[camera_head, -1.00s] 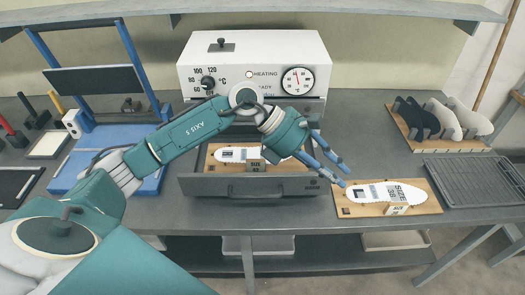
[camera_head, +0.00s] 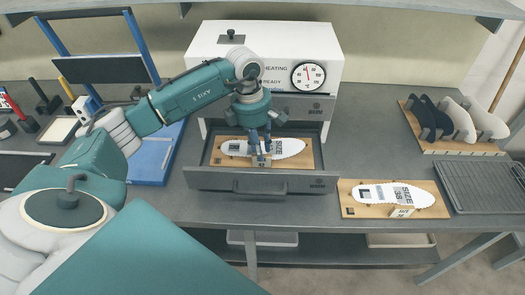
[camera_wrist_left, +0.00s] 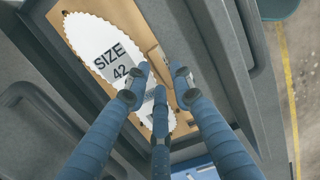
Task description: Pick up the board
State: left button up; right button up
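A wooden board (camera_head: 309,160) carrying a white insole marked SIZE 42 (camera_head: 290,147) lies in the pulled-out drawer of the oven. It also shows in the left wrist view (camera_wrist_left: 115,12). My left gripper (camera_head: 262,157) points down over the board's front middle, where its small block stands. In the left wrist view the fingertips (camera_wrist_left: 160,80) are apart at the board's edge, and they partly hide the block. I cannot tell whether they touch it. A second board (camera_head: 350,211) with a white insole lies on the table right of the drawer. My right gripper is not in view.
The white oven (camera_head: 210,40) stands behind the drawer (camera_head: 210,182). A dark ribbed tray (camera_head: 478,185) and a rack with insoles (camera_head: 440,147) are at the right. A blue press (camera_head: 150,160) is at the left. A shelf runs above.

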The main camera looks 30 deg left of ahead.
pick_arm(q)
jog(key=f, duration=0.2)
jog(key=f+p, duration=0.1)
jog(key=f, duration=0.1)
jog(key=shift+w+d+f, duration=0.15)
jog(key=shift+d+f, duration=0.05)
jog(key=shift+r, duration=0.1)
grip_shut()
